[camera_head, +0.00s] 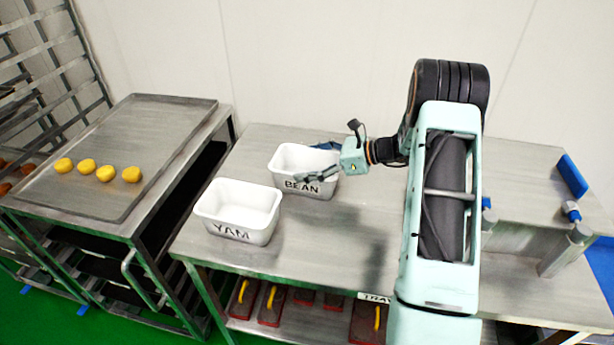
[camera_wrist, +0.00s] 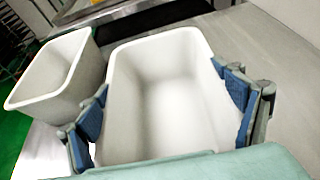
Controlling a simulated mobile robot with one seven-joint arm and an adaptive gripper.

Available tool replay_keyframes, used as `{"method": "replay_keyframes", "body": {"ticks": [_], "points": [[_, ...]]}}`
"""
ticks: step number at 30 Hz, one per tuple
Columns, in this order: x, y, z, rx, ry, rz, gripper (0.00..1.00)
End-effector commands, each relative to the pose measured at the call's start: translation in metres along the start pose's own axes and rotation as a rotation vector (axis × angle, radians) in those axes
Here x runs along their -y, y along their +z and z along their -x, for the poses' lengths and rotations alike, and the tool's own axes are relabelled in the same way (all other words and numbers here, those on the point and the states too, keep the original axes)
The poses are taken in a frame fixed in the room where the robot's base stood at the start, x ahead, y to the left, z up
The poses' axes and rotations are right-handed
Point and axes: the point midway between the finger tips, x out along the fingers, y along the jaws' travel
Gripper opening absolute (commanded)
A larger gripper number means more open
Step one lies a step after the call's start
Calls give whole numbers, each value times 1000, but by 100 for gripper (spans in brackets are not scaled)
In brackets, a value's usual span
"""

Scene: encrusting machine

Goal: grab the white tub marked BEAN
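The white tub marked BEAN (camera_head: 291,160) stands upright on the metal table, its inside bare and empty. In the wrist view the same tub (camera_wrist: 165,95) lies between the two blue-padded fingers of my gripper (camera_wrist: 160,78). The fingers are spread wide, one at each long side of the tub near its rim. My gripper (camera_head: 308,163) reaches in from the right in the head view, with one finger along the lettered front wall and a blue part showing behind the tub. I cannot tell whether the pads touch the walls.
A second white tub marked YAM (camera_head: 238,211) stands close by, front left; it is empty. Left is a metal bench with a tray (camera_head: 150,125) bearing several yellow pieces (camera_head: 105,173). The tabletop (camera_head: 330,235) in front is clear.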

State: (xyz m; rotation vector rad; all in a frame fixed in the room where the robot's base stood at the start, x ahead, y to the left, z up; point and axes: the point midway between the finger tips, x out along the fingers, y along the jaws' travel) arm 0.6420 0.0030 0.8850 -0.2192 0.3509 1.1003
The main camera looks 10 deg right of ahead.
Motion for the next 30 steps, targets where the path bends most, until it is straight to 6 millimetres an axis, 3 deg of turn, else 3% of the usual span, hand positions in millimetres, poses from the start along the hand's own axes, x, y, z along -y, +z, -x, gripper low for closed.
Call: {"method": "replay_keyframes", "body": {"ticks": [1, 9, 20, 26, 30], "points": [[0, 0, 0, 0, 0, 0, 74], [0, 1, 0, 1, 0, 1, 46], [0, 7, 3, 1, -1, 2, 46], [1, 31, 13, 1, -1, 4, 46], [-12, 45, 35, 1, -4, 1, 46]]}}
